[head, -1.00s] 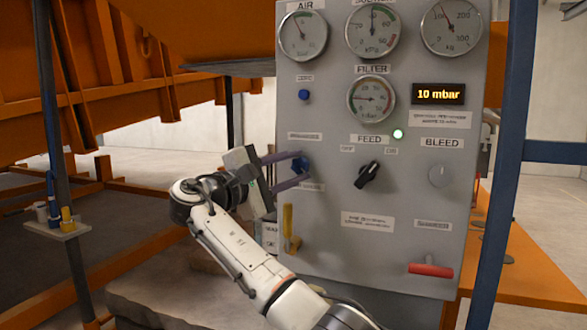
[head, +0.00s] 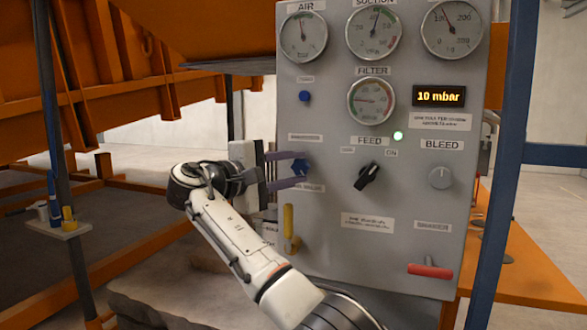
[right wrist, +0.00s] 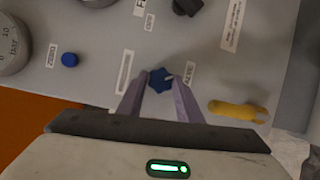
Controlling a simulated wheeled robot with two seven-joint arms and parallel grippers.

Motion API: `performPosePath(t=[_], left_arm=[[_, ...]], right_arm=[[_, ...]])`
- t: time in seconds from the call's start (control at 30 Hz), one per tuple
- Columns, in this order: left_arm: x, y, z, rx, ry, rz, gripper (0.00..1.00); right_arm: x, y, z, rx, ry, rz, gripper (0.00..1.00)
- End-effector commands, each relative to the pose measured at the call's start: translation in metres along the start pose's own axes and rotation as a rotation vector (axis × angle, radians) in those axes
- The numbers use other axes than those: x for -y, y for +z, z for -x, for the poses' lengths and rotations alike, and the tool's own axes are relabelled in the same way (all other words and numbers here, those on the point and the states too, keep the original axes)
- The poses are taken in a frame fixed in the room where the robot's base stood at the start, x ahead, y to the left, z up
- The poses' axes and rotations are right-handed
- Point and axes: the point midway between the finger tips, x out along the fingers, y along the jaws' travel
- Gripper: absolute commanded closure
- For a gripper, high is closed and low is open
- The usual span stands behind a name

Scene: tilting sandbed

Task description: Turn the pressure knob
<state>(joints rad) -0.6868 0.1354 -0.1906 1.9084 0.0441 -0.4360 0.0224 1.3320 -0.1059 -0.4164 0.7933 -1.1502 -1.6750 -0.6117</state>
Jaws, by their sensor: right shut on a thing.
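The blue star-shaped knob (head: 299,167) is on the left side of the grey control panel (head: 335,255), beneath a small label. My right gripper (head: 303,169) comes in from the left and is shut on this knob, one finger above it and one below in the head view. In the right wrist view the blue knob (right wrist: 159,79) sits between the two fingertips (right wrist: 160,82). The amber display (head: 438,96) reads 10 mbar. My left gripper is not in view.
A round blue button (head: 305,96) is above the knob. A yellow lever (head: 289,226) is close below the gripper. The black feed switch (head: 367,176), bleed knob (head: 440,177) and red handle (head: 430,271) are further right. A dark blue post (head: 508,150) stands right of the panel.

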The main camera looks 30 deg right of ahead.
Motion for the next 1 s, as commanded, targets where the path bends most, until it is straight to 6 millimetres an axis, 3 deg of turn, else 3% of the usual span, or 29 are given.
performPosePath(t=[0.07,0.1,0.17,0.57,1.0], left_arm=[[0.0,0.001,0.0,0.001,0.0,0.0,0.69],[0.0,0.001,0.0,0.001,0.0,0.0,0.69],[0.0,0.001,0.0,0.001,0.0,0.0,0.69],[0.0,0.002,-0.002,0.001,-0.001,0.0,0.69],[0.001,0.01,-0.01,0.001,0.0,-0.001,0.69]], right_arm=[[0.004,0.0,0.0,0.001,-0.008,0.006,0.9],[0.004,-0.001,0.0,0.001,-0.008,0.006,0.61],[0.004,-0.001,0.0,0.001,-0.007,0.005,0.51],[0.002,-0.001,0.008,-0.002,-0.001,0.002,0.5],[0.002,-0.001,0.087,-0.002,-0.002,0.004,0.5]])
